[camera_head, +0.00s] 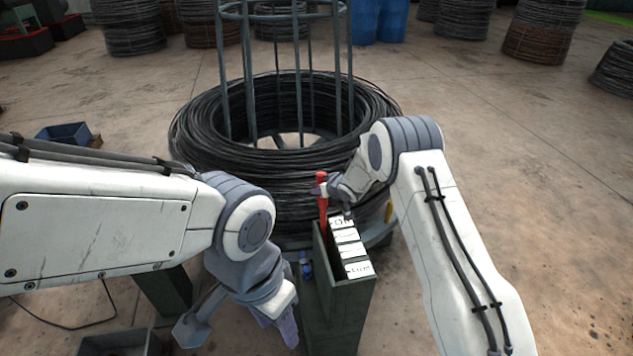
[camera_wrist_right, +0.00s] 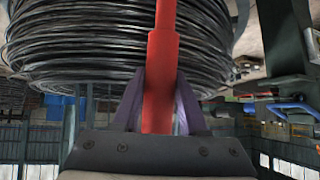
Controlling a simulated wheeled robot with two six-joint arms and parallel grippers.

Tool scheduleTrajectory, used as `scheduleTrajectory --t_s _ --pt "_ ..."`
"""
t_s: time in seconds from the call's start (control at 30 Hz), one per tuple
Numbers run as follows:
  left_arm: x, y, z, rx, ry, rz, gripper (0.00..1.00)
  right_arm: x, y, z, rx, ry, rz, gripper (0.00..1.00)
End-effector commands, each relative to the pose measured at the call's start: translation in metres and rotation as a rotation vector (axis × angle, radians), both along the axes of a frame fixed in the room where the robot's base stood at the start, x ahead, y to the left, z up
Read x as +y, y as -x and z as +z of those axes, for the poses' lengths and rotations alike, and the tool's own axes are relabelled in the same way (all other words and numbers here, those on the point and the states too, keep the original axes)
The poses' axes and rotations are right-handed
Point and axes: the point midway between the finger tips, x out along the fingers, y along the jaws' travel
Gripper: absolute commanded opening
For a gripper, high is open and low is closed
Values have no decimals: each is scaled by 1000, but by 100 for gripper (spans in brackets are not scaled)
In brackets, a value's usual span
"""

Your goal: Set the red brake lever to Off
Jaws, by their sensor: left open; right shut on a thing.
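The red brake lever (camera_head: 322,190) stands upright at the far end of a dark green control box (camera_head: 344,295) in the head view. White label plates (camera_head: 346,240) line the box top beside the lever's slot; their lettering is too small to read surely. My right gripper (camera_head: 332,190) is shut on the lever near its upper part. In the right wrist view the lever (camera_wrist_right: 160,75) runs up between the two fingers of the right gripper (camera_wrist_right: 160,105). My left gripper (camera_head: 238,330) is open and empty, left of the box.
A large coil of black wire (camera_head: 190,140) with a grey upright frame stands just behind the box. A blue bin (camera_head: 64,133) lies on the floor at the left. More wire coils and blue barrels (camera_head: 378,20) stand at the back.

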Motion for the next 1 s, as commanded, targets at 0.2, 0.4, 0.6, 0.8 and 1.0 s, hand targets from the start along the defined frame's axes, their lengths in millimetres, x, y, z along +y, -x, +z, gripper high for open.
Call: scheduleTrajectory --t_s 0.2,0.4,0.6,0.8,1.0 --pt "0 0 4 0 0 0 50 2 -2 0 9 3 -5 0" --pt "0 0 3 0 0 0 50 7 -3 -1 9 2 -2 0" --pt "0 0 3 0 0 0 50 9 -3 -1 8 2 -1 72" --pt "0 0 4 0 0 0 50 10 -2 -1 10 3 3 72" --pt "0 0 2 0 0 0 50 8 1 3 10 3 3 72"
